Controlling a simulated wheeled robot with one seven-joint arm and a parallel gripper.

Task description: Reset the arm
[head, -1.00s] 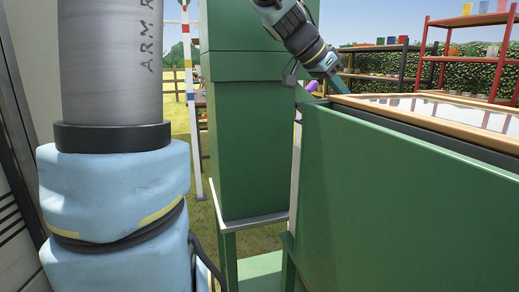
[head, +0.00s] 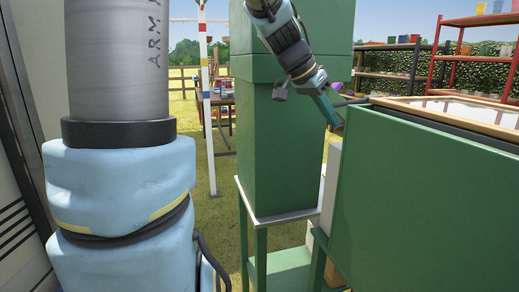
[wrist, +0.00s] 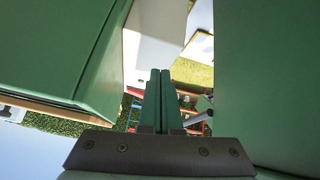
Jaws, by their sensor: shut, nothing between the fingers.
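My gripper (head: 334,116) hangs from my raised arm in the upper middle of the head view. Its green fingers point down and to the right, close to the near left corner of the green bin (head: 430,205). In the wrist view my gripper (wrist: 160,72) has its two fingers side by side, shut and empty. Whether the fingertips touch the bin cannot be told.
A tall green box (head: 285,150) on a green stand is behind my gripper in the head view. A wooden-rimmed tray (head: 470,112) tops the bin at right. Shelves with coloured pots (head: 390,60) are behind. Grass shows at left.

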